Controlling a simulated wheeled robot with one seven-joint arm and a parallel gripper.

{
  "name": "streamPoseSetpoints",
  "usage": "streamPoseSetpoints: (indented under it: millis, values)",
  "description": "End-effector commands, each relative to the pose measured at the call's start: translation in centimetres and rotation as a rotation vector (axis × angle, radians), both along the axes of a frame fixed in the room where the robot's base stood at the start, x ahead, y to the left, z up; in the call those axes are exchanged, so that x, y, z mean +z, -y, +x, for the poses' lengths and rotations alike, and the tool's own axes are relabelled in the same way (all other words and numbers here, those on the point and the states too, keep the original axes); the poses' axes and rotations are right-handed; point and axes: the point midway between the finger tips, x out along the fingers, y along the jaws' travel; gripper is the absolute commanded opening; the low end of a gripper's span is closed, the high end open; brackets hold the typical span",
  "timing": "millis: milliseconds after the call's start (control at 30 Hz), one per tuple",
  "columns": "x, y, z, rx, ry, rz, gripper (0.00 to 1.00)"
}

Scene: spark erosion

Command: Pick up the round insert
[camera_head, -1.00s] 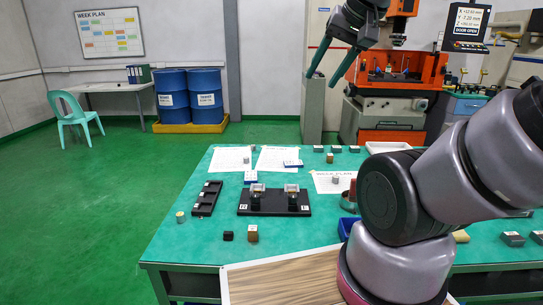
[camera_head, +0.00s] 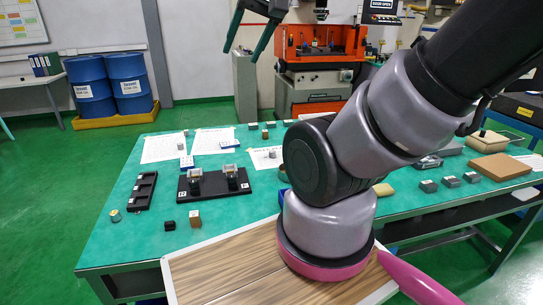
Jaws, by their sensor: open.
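My gripper (camera_head: 242,55) is open and empty, high above the far side of the green table (camera_head: 250,213), with its two green fingers apart. A small round piece (camera_head: 115,215) with a yellowish top stands at the table's left front, beside the black slotted tray. A small grey round piece (camera_head: 272,154) stands on a paper behind the black fixture. I cannot tell which of these is the round insert. My gripper is well apart from both. My arm hides part of the table's middle right.
A black fixture plate (camera_head: 213,182) with two holders stands mid-table. The slotted tray (camera_head: 142,191), a black block (camera_head: 169,225) and a brown block (camera_head: 195,218) are nearby. Grey blocks (camera_head: 450,182) and a brown board (camera_head: 499,166) lie at right. An orange machine (camera_head: 318,60) stands behind.

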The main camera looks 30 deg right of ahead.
Motion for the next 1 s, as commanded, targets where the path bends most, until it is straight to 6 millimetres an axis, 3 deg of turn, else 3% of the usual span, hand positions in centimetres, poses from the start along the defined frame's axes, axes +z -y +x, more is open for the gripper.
streamPoseSetpoints:
  millis: [133, 233, 367, 567, 767, 1000]
  values:
    - [0.3, 0.4, 1.3, -0.023, -0.021, 0.004, 0.72]
    - [0.6, 1.1, 3.9, -0.066, -0.059, 0.014, 0.72]
    - [0.5, 2.7, 8.8, -0.149, -0.127, 0.030, 0.72]
    - [-1.4, 6.0, 16.7, -0.284, -0.228, 0.053, 0.72]
    - [-5.8, 10.1, 24.3, -0.419, -0.326, 0.074, 0.72]
    - [-14.2, 15.8, 31.8, -0.583, -0.441, 0.095, 0.72]
